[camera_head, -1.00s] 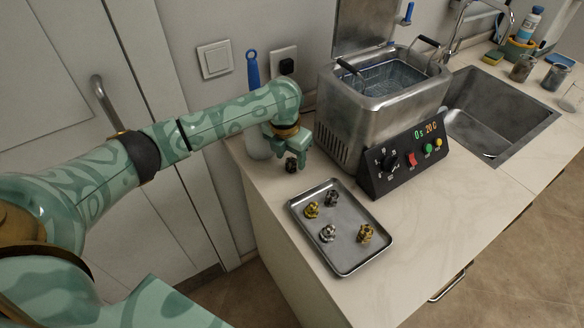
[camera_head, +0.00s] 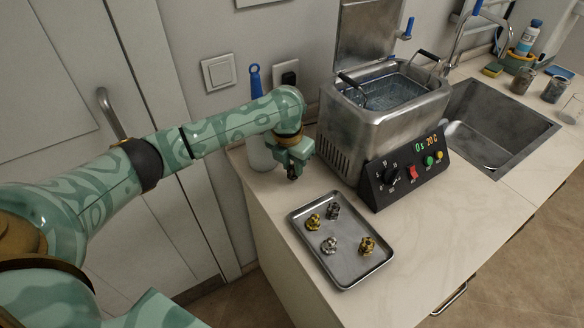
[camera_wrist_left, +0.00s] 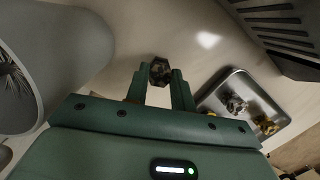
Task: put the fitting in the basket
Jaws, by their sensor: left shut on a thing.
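My left gripper (camera_head: 293,166) is low over the counter, between the cleaner and the white container at the wall. It is shut on a dark fitting (camera_wrist_left: 159,70), held between the fingertips in the left wrist view. In the head view the fitting is mostly hidden by the fingers. The wire basket (camera_head: 392,91) sits inside the open tank of the steel cleaner (camera_head: 345,128), to the right of and above my gripper. Whether the fitting still touches the counter I cannot tell. My right gripper is out of view.
A metal tray (camera_head: 345,274) with several gold, silver and dark fittings lies in front of the cleaner. A white container (camera_head: 261,153) with a blue-handled brush (camera_head: 256,80) stands left of my gripper. The sink (camera_head: 500,120) is at right; counter before it is clear.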

